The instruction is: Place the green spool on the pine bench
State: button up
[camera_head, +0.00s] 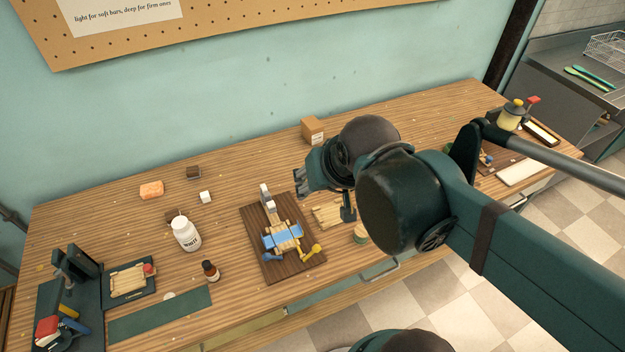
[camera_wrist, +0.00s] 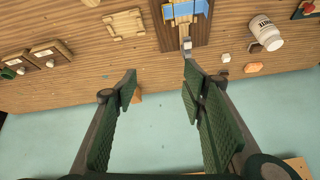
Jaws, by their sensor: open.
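The pine bench (camera_head: 130,220) runs along the wall and also fills the upper part of the wrist view (camera_wrist: 120,75). A small round piece with green and tan on it (camera_head: 361,233), possibly the green spool, stands near the bench's front edge, partly hidden by my arm. A small green item (camera_wrist: 8,73) shows at the left edge of the wrist view; I cannot tell whether it is a spool. My gripper (camera_head: 303,181) is above the bench, right of the dark board. In the wrist view its jaws (camera_wrist: 158,84) are apart with nothing held between them.
A dark board (camera_head: 259,250) holds a blue-banded wooden mould. A white bottle (camera_head: 186,234), a brown bottle (camera_head: 210,270) and an orange sponge-like block (camera_head: 151,190) stand left. A cardboard box (camera_head: 312,130) is near the wall. My arm hides part of the bench's right side.

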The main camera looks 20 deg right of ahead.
jog(key=shift+s+a+r+n+t, duration=0.15)
jog(key=shift+a+r+n, duration=0.2)
jog(key=shift+n, duration=0.25)
jog(key=shift+a+r+n+t, duration=0.15)
jog(key=shift+a+r+n, duration=0.15)
jog(key=shift+n, duration=0.3)
